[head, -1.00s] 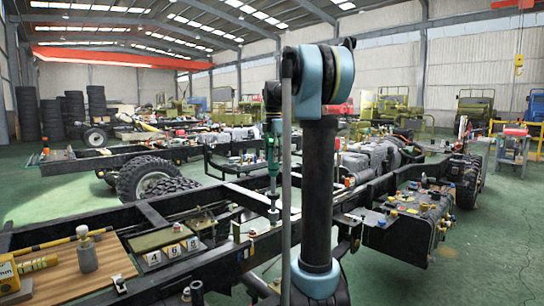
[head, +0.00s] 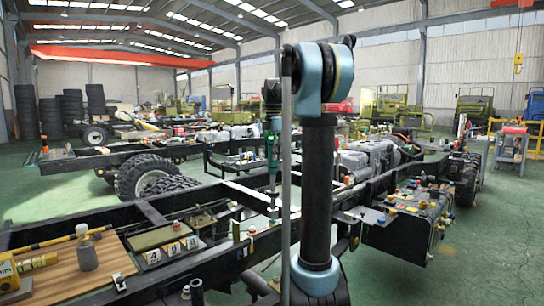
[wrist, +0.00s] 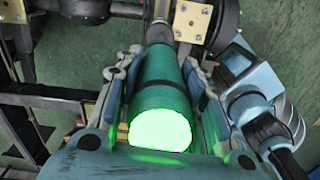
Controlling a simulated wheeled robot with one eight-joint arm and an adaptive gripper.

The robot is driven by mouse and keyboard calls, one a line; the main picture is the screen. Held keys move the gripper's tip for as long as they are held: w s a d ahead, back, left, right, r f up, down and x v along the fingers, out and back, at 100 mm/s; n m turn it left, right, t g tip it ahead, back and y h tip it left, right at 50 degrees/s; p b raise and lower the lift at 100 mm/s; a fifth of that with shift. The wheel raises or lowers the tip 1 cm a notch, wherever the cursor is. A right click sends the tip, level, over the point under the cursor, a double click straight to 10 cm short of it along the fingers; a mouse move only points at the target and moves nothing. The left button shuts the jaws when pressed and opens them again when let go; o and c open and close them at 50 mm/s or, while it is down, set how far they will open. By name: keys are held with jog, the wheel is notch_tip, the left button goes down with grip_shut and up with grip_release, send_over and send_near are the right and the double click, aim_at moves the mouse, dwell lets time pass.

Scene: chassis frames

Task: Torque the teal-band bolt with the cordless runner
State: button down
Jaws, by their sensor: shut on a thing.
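The cordless runner (head: 273,149) is a green tool, held upright in the head view with its thin nose pointing down at the chassis rail. My gripper (wrist: 158,88) is shut on the runner's green body (wrist: 162,75) in the wrist view, one finger along each side. The runner's rear end glows bright green. In the head view my arm partly hides my gripper. The nose reaches down to a small fastener (head: 273,212) on the rail. I cannot make out a teal band there, nor whether the nose touches it.
A wooden board (head: 110,268) with a grey-and-tan fitting (head: 86,252) lies at lower left. Number blocks (head: 172,248) stand beside it. Black chassis rails (head: 150,212) run across the view. Several small fittings crowd the right-hand tank (head: 415,218). Green floor (head: 500,240) is open at right.

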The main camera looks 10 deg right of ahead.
jog(key=shift+f, duration=1.8)
dwell(4.1)
jog(key=shift+r, duration=0.25)
dwell(1.2)
